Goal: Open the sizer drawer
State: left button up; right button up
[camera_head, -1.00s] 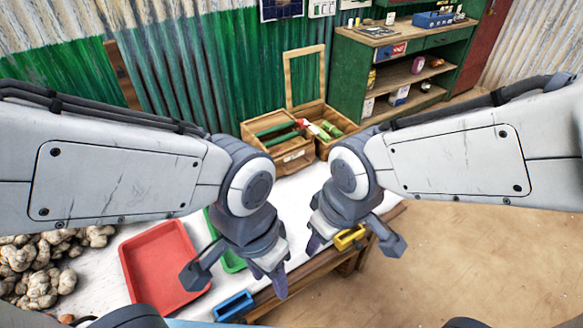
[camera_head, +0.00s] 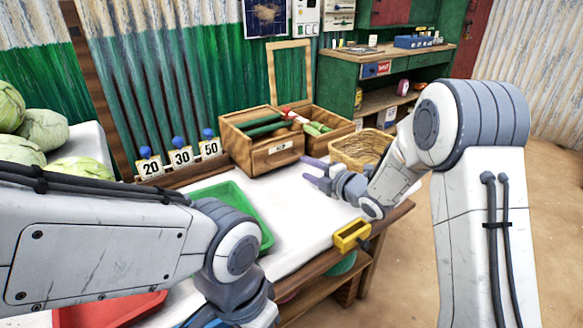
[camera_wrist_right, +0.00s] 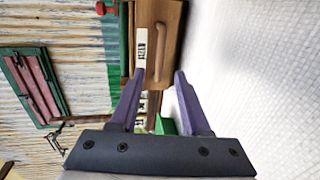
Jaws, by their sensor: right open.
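The wooden sizer (camera_head: 250,158) stands at the back of the white table, with green bars in its open top and a white label on its front. In the right wrist view its wooden drawer front (camera_wrist_right: 171,20) carries a bar handle (camera_wrist_right: 160,52) beside the label and looks shut. My right gripper (camera_head: 313,173) is open and empty, just in front and to the right of the sizer. In the wrist view its two purple fingers (camera_wrist_right: 156,84) point at the front, apart from the handle. My left arm's wrist shows at the bottom; its fingers are out of frame.
A wicker basket (camera_head: 372,146) stands right of the sizer, near my right arm. A green tray (camera_head: 262,222), a red tray (camera_head: 110,310) and a yellow bin (camera_head: 352,235) sit nearer. Number cards stand behind left. The white tabletop before the sizer is clear.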

aim_at(289, 161)
jog(key=x, duration=0.8)
jog(key=shift+w+a, duration=0.1)
jog(key=shift+w, duration=0.15)
grip_shut()
dwell(1.0)
